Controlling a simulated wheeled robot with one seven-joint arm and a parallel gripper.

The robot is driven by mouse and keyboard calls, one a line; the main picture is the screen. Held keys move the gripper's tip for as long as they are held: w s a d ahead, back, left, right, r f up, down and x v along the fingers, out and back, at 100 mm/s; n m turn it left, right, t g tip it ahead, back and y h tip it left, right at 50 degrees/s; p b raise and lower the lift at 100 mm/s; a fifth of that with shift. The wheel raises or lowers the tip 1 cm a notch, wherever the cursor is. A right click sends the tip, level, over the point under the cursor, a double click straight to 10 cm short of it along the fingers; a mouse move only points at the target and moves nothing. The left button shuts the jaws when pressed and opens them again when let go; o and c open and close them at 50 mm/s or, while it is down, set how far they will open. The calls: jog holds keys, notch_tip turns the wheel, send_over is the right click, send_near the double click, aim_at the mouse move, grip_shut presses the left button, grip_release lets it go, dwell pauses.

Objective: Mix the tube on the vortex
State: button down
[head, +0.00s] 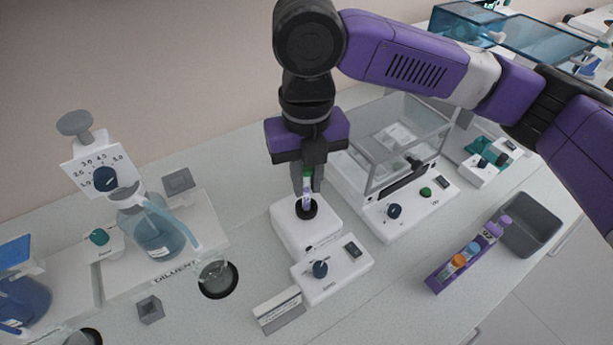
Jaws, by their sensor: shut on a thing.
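My gripper (306,178) points down over the vortex mixer (294,231) and is shut on a tube (306,196). The tube is upright, with a green top between the fingers and a pale purple lower part showing. Its lower end is at the black cup (307,209) on top of the white mixer. Whether it presses into the cup or just meets it, I cannot tell. In front of the mixer's cup is a white control box with a dark blue knob (320,269) and a small dark switch or display (352,250).
A balance with a glass shield (401,147) stands close on the right. A purple rack (466,258) with several capped tubes and a grey bin (530,222) are further right. A sign (279,311) stands in front.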

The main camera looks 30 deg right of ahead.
jog(key=shift+f, duration=0.5)
dwell(2.9)
jog(key=shift+r, duration=0.15)
dwell(2.2)
jog(key=shift+r+p, duration=2.8)
jog(key=shift+r, duration=0.6)
